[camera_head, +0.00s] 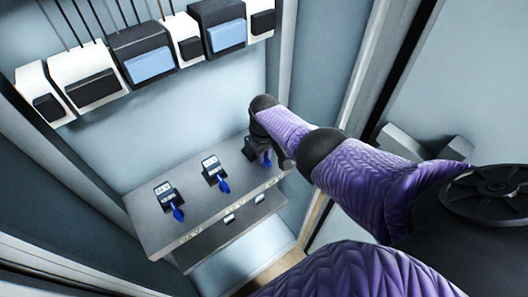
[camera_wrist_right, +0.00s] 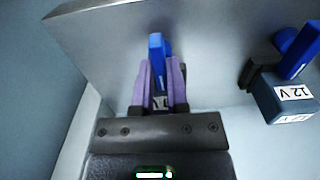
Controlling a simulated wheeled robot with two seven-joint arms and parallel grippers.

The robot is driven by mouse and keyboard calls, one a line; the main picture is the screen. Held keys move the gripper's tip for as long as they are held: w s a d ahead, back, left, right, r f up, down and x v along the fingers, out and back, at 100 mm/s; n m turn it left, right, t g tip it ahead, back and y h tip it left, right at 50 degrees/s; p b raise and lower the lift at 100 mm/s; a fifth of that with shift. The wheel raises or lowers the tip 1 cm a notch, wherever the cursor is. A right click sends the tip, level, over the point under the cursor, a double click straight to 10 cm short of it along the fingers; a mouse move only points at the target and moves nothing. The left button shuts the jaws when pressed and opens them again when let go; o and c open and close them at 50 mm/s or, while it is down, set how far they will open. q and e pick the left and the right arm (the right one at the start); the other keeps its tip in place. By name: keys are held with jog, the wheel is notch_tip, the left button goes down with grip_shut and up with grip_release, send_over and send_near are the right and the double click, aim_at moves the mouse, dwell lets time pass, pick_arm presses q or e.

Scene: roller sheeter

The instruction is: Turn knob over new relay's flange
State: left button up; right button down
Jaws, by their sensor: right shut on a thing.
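The right-hand relay is mostly hidden by my right gripper (camera_head: 267,159). In the right wrist view, the fingers of my right gripper (camera_wrist_right: 161,75) are closed on either side of its blue knob (camera_wrist_right: 156,48). The relay body under that knob is largely covered by the fingers. The middle relay (camera_head: 211,166) has a white label and a blue knob (camera_head: 223,185); the left relay (camera_head: 163,191) has its blue knob (camera_head: 178,213) too. My left gripper is out of view.
Wide white and dark modules, such as a black one with a blue face (camera_head: 150,65), hang above with cables. Cabinet walls close in at both sides. Small metal fittings (camera_head: 229,218) sit on the lower front panel. The wall between modules and shelf is clear.

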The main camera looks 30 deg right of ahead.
jog(key=shift+r, duration=0.1)
dwell(0.3)
jog(key=c, duration=0.9)
grip_release()
notch_tip(320, 180, up, 10)
jog(key=p, duration=0.6)
